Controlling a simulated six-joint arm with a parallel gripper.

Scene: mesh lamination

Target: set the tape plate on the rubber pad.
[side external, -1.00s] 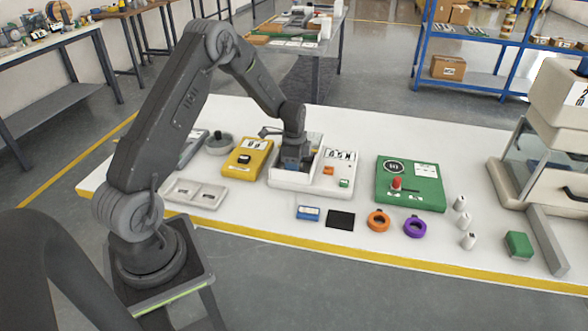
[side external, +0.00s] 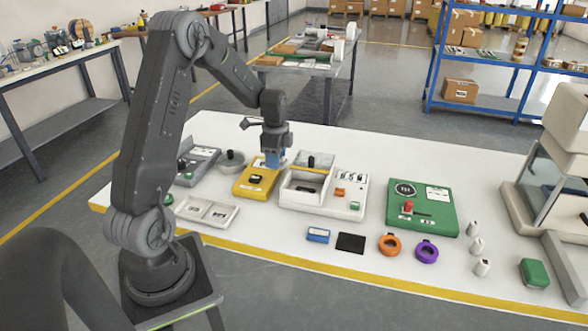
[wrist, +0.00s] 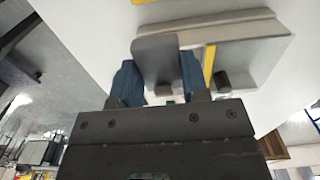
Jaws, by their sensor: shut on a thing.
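My gripper (side external: 272,160) is raised over the back of the yellow unit (side external: 256,180), just left of the white open-topped station (side external: 322,205). In the wrist view its two blue fingers (wrist: 157,85) are shut on a flat grey piece, seemingly the tape plate (wrist: 157,52). In the side view the piece is too small to make out between the fingers. A flat black square (side external: 351,243), possibly the rubber pad, lies bare near the table's front edge, well apart from my gripper.
A blue block (side external: 318,235) lies left of the black square; orange (side external: 389,245) and purple (side external: 427,251) rings lie to its right. A green panel with a red knob (side external: 408,207) stands behind them. A pale two-pocket tray (side external: 207,211) is at front left. Some white tabletop is clear.

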